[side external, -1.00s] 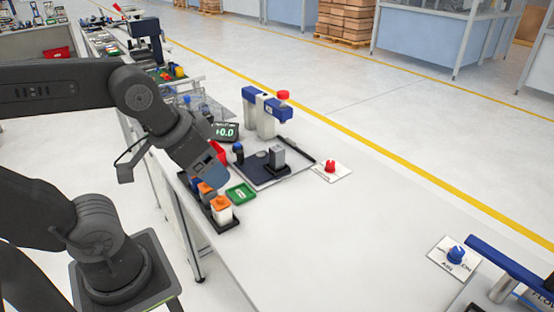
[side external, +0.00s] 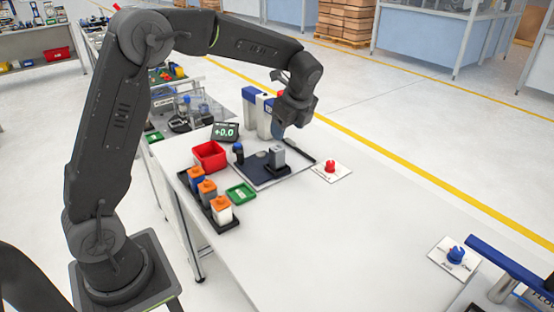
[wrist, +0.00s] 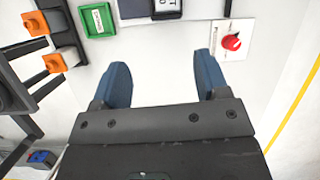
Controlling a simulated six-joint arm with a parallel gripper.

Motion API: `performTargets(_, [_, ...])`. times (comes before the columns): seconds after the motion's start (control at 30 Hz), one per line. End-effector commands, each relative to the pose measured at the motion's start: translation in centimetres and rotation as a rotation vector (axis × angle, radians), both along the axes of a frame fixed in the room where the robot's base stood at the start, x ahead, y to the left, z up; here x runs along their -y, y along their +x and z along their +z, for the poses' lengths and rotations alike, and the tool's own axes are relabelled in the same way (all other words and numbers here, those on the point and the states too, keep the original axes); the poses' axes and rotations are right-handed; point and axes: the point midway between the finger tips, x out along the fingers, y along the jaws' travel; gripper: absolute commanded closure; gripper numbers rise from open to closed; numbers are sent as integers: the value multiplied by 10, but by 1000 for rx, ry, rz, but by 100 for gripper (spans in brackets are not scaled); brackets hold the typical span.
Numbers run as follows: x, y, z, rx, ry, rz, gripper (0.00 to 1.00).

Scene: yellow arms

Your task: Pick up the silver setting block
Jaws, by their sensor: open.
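The silver setting block (side external: 277,154) stands upright on the dark tray (side external: 247,179), towards its right side. In the wrist view a block with dark markings on a pale face (wrist: 167,7), likely the same one, is cut off at the top edge. My gripper (side external: 278,133) is above the tray, close over the block in the side view, and appears apart from it. In the wrist view my gripper (wrist: 162,72) has its two blue fingers wide apart with only white table between them.
A red knob on a white plate (side external: 331,167) is right of the tray. A blue-and-white device (side external: 262,115) stands behind.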

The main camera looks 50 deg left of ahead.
Motion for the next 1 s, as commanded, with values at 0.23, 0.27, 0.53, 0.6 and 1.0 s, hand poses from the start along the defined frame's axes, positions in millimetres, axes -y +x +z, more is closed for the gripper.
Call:
performTargets(0.23, [-13,15,-25,-73,27,-90,32])
performTargets(0.27, [-15,15,-29,-73,27,-91,32])
performTargets(0.53, [-35,14,-76,-73,25,-89,32])
performTargets(0.6, [-39,14,-85,-72,25,-88,32])
performTargets(1.0, [-60,15,-118,-71,25,-86,32])
